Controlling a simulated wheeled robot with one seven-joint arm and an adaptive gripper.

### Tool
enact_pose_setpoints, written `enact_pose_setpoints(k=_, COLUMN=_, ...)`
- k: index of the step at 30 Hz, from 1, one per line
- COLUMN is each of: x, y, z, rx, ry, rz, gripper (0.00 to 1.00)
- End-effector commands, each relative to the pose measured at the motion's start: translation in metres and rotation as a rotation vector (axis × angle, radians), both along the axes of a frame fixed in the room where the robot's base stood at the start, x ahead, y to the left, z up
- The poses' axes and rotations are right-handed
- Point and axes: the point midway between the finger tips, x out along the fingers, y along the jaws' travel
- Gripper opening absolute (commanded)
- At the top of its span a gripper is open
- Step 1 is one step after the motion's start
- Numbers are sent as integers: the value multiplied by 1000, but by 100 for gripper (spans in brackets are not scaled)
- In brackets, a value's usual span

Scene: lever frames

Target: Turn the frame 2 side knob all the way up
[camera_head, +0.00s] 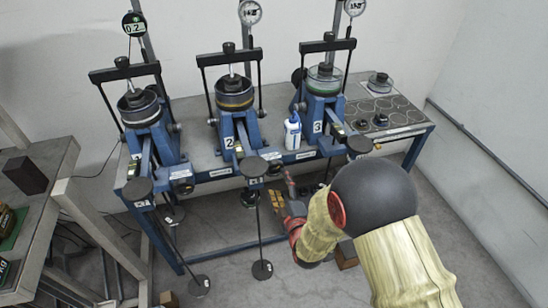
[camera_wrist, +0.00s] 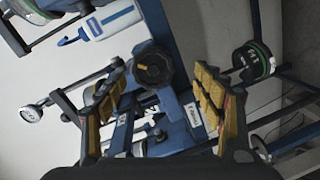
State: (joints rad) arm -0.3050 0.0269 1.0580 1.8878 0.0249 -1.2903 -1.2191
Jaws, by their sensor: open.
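Frame 2 (camera_head: 236,135) is the middle blue lever frame, with a "2" label on its front. A round black knob (camera_wrist: 153,66) with a yellow mark shows in the wrist view, on a blue part; no frame number is readable beside it there. My gripper (camera_head: 284,192) is at the bench front, below and right of frame 2. In the wrist view my gripper (camera_wrist: 160,72) is open, its yellow-padded fingers on either side of the knob, with gaps showing. My arm hides part of the bench front in the head view.
A white and blue bottle (camera_head: 292,132) stands between frames 2 and 3, and is close to the knob in the wrist view (camera_wrist: 110,20). Frame 1 (camera_head: 145,120) and frame 3 (camera_head: 322,100) flank frame 2. Hanging rods with discs (camera_head: 262,270) stand out in front.

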Motion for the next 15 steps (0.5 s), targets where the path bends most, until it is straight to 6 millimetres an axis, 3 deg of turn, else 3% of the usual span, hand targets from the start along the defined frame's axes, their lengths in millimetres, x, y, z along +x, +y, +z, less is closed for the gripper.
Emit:
enact_pose_setpoints(k=1, x=-3, y=-1, z=7, rx=12, ry=24, rz=-2, gripper=68)
enact_pose_setpoints(k=5, x=-11, y=-3, z=0, rx=160, ry=93, rz=-25, gripper=68)
enact_pose_setpoints(k=15, x=-30, y=-9, z=-13, rx=917, ry=299, rz=-127, gripper=68)
